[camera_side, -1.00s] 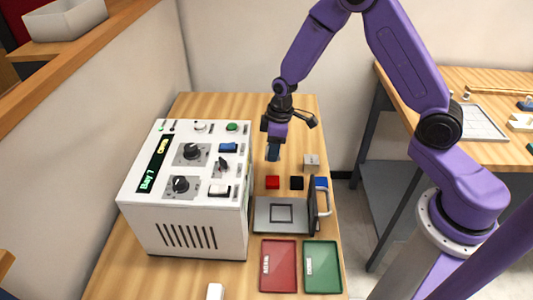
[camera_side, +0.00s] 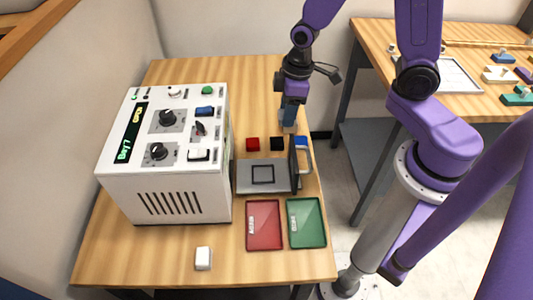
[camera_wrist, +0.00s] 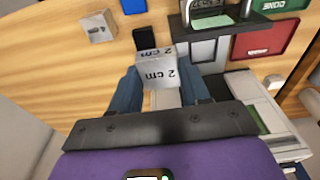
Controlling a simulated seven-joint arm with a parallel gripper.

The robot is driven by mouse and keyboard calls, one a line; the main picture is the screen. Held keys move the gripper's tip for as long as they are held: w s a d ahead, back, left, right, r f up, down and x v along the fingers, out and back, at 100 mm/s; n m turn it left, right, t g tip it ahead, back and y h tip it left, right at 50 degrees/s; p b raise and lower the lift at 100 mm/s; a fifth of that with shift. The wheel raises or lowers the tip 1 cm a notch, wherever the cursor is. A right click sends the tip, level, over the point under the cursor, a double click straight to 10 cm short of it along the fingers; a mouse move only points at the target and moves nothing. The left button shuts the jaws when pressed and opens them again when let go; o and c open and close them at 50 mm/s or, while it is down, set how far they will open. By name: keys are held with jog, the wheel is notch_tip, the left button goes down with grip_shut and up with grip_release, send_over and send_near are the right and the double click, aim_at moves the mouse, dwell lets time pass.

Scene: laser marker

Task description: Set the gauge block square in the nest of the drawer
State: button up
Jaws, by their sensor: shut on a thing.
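My gripper (camera_side: 288,122) is shut on a light grey gauge block (camera_wrist: 157,68) marked "2 cm". The wrist view shows the block between the fingertips. In the side view the fingers hide most of it, and my gripper is behind the drawer, over the back right of the table. The grey drawer (camera_side: 245,186) is open at the machine's right side. Its nest (camera_side: 263,174) is a dark square outline on the drawer floor and looks empty. In the wrist view the drawer lies at upper right, partly hidden.
A second grey cube (camera_wrist: 97,27) lies on the table near my gripper. Red (camera_side: 253,144), black (camera_side: 277,143) and blue (camera_side: 300,141) blocks stand behind the drawer. The upright drawer front and handle (camera_side: 306,160) rise at its right. Red (camera_side: 264,226) and green (camera_side: 307,223) trays lie in front.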

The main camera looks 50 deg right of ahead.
jog(key=s+a+r, duration=0.2)
jog(key=s+a, duration=0.2)
jog(key=s, duration=0.9)
send_over(262, 174)
jog(key=shift+s+d+f, duration=0.1)
jog(key=shift+s+f, duration=0.1)
jog(key=shift+f, duration=2.25)
jog(key=shift+s+d+f, duration=0.1)
jog(key=shift+s+f, duration=0.05)
jog(key=shift+f, duration=2.25)
jog(key=shift+w+f, duration=0.2)
jog(key=shift+f, duration=1.5)
